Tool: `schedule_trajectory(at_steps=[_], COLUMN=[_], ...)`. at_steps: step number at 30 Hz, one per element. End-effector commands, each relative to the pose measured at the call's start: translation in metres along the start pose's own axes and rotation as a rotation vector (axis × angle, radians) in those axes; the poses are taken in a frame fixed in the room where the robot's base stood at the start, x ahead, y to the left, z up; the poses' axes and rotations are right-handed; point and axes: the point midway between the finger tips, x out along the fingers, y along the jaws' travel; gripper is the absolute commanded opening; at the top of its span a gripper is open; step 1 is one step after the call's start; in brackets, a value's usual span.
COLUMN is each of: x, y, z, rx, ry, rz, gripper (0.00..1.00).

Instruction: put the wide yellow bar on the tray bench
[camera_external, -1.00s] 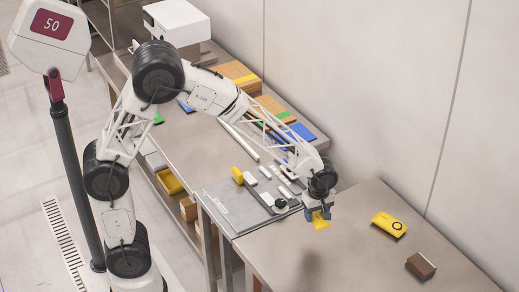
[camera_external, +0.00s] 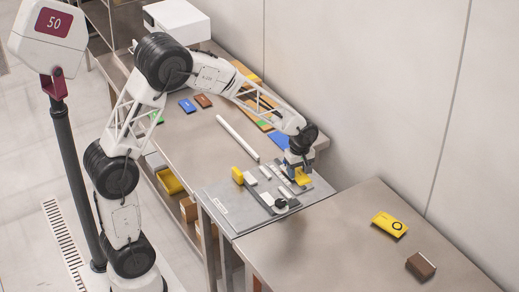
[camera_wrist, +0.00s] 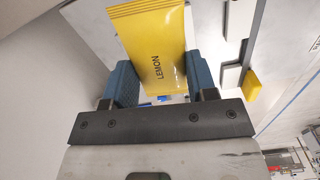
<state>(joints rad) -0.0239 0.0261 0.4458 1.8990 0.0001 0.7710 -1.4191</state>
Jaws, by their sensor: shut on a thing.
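My gripper (camera_wrist: 158,85) is shut on a yellow bar with the word LEMON (camera_wrist: 152,45), its blue fingers on either side of it. In the external view the gripper (camera_external: 299,178) holds this yellow bar (camera_external: 303,176) over the right part of a grey tray plate (camera_external: 236,216). I cannot tell whether the bar touches the plate. The plate lies at the near end of the long left bench (camera_external: 190,135). Another yellow bar with a black ring (camera_external: 389,224) lies flat on the right bench (camera_external: 330,245).
The plate carries a small yellow block (camera_external: 237,175), several white blocks and a dark round knob (camera_external: 280,203). A long white rod (camera_external: 237,138) lies behind it. A brown box (camera_external: 420,266) sits on the right bench, whose middle is clear. A wall stands behind.

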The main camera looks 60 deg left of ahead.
Motion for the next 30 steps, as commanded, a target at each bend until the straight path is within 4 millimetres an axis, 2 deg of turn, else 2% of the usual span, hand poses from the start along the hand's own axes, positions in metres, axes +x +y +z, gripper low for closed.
schedule_trajectory(at_steps=[1,14,30], x=[0.000,-0.001,0.000], y=[0.000,-0.006,-0.037], z=[-0.014,-0.115,-0.241], rx=[-0.006,-0.025,-0.049], ry=[0.000,0.000,0.000], rz=[0.000,0.001,0.000], gripper=[0.29,0.29,0.29])
